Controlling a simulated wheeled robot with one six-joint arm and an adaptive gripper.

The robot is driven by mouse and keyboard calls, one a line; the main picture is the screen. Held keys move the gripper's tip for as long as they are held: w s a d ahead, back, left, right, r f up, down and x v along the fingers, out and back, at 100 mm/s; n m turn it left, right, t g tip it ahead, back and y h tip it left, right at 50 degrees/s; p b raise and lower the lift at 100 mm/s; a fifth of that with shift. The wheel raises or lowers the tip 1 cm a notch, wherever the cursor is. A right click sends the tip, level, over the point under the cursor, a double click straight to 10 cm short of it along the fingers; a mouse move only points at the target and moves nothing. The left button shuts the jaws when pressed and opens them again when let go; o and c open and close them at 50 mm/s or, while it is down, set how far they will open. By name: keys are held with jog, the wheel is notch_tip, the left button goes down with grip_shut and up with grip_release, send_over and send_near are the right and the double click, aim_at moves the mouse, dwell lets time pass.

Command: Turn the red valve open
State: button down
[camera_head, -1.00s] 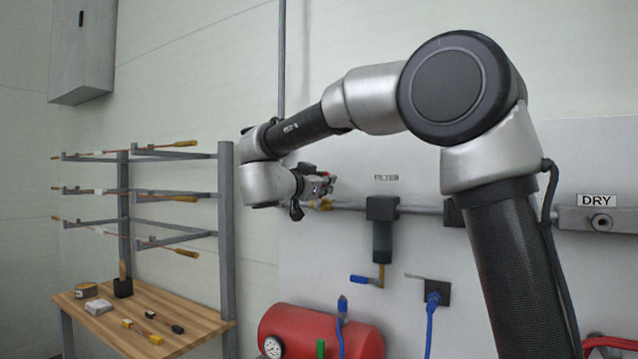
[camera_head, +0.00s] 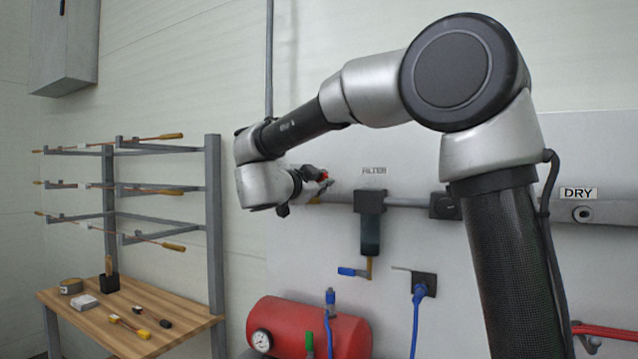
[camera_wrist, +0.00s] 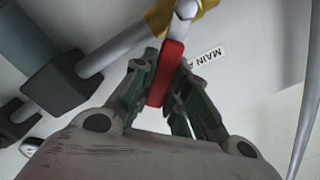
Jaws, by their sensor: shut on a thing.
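The red valve handle (camera_wrist: 167,72) is a flat red bar, seen in the wrist view below a yellow fitting (camera_wrist: 187,14) on a grey pipe (camera_wrist: 126,48). My gripper (camera_wrist: 164,88) is shut on the handle, with one dark finger on each side of it. In the head view, my gripper (camera_head: 311,184) is at the wall pipe, left of the filter (camera_head: 370,202).
A label beginning "MAIN" (camera_wrist: 208,56) is on the wall beside the handle. Below are a red tank (camera_head: 340,333) and a blue hose (camera_head: 416,320). A rack (camera_head: 214,240) and wooden table (camera_head: 75,312) stand to the left.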

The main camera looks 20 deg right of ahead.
jog(key=c, duration=1.4)
grip_release()
